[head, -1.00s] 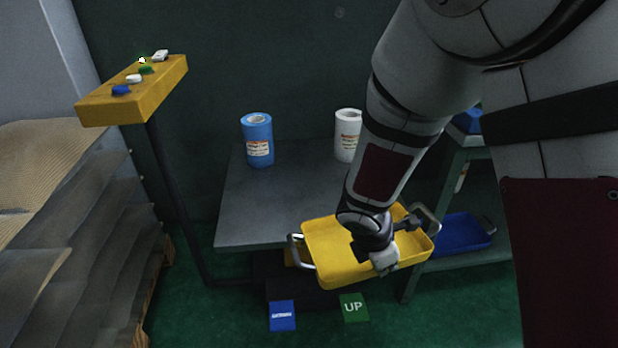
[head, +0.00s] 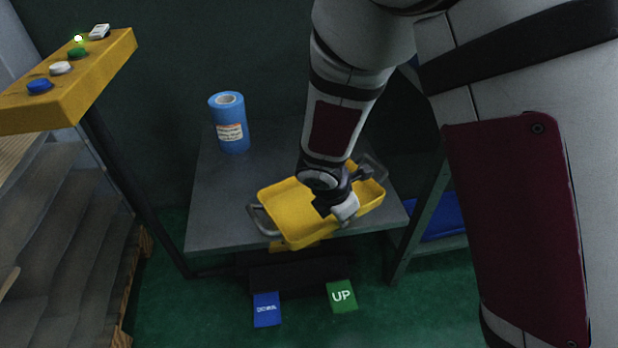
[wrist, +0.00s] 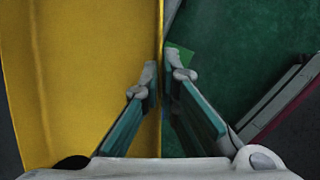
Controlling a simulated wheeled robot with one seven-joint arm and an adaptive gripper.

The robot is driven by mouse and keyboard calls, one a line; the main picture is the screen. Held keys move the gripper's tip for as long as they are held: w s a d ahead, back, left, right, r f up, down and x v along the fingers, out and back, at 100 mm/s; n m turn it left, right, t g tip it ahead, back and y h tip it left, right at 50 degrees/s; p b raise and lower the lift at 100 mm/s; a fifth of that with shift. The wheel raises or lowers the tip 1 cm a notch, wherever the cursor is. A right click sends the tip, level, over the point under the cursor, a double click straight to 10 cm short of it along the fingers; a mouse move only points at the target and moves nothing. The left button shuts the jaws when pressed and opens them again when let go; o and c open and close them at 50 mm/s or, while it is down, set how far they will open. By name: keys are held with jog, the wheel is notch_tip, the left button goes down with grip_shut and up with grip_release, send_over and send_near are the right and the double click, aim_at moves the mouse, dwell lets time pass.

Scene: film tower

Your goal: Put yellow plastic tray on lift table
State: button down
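The yellow plastic tray (head: 290,207) with metal handles at its ends is in the head view, over the front right part of the grey lift table (head: 215,220). Its near wall is around the table's front edge. I cannot tell whether it touches the tabletop. My gripper (head: 335,207) is at the tray's near right side. In the wrist view my gripper (wrist: 163,78) has one finger on each side of the thin wall of the yellow tray (wrist: 90,70), pinching it. My arm hides part of the tray and the table behind it.
A blue roll (head: 229,122) stands on the table's back left. A yellow button box (head: 75,75) on a post is at left, beside stacked sheets on a pallet. A blue pedal (head: 266,309) and green UP pedal (head: 342,296) lie in front. A blue tray (head: 440,218) sits on a right-hand shelf.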

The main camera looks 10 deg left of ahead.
aim_at(286, 203)
jog(key=w+a, duration=0.2)
jog(key=w+a+b, duration=0.1)
jog(key=w+a, duration=0.2)
jog(key=w+a+f, duration=0.1)
jog(key=w+a, duration=0.1)
jog(key=a, duration=0.1)
jog(key=shift+w, duration=0.15)
jog(key=shift+w+a+f+b, duration=0.15)
jog(key=shift+a+f+b, duration=0.1)
jog(key=shift+b, duration=0.15)
jog(key=shift+f+b, duration=0.9)
jog(key=shift+f, duration=0.6)
jog(key=shift+f, duration=0.1)
jog(key=c, duration=2.1)
grip_release()
jog(key=o, duration=0.3)
